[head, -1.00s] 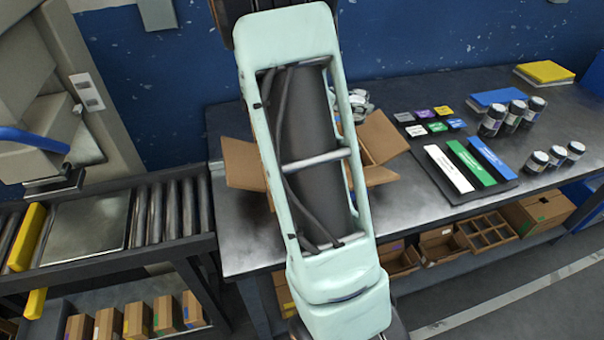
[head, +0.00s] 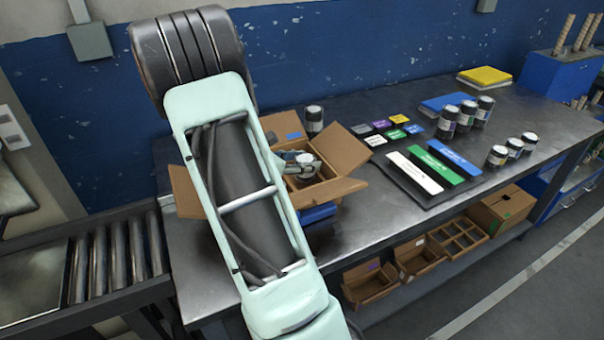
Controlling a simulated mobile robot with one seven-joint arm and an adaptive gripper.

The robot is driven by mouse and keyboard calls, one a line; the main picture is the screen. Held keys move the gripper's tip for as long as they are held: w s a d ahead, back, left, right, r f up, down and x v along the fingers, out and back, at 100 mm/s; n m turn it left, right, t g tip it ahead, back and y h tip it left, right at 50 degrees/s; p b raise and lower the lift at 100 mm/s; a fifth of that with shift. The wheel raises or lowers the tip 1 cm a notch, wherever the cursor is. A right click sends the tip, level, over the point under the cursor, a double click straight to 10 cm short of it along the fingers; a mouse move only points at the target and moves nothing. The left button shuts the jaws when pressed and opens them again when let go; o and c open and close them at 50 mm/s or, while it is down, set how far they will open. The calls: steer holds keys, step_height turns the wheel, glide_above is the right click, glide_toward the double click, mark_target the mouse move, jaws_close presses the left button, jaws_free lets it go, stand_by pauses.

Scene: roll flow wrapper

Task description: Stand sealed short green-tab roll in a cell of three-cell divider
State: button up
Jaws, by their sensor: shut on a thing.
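My gripper (head: 298,168) is partly visible past my arm, over the open cardboard carton (head: 345,190) on the bench. It is shut on a small white-topped roll (head: 307,159), which sits within the carton's opening. No green tab can be made out on it, and its lower part is hidden. I cannot tell if it touches the carton floor. On the lower shelf stands a brown divided crate (head: 458,237) with several cells. Which container is the three-cell divider is not clear.
A dark white-topped roll (head: 314,120) stands behind the carton. A tray holds a white strip (head: 415,173), a green strip (head: 436,164) and a blue strip (head: 454,156). More rolls (head: 497,156) stand at right. The bench front is fairly clear.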

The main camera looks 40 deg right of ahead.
step_height(320, 180, down, 3)
steer(key=shift+f, duration=0.2)
steer(key=o, duration=1.2)
steer(key=shift+b, duration=0.3)
steer(key=shift+o, duration=0.2)
steer(key=shift+r, duration=0.15)
steer(key=p+v, duration=0.1)
steer(key=v, duration=1.1)
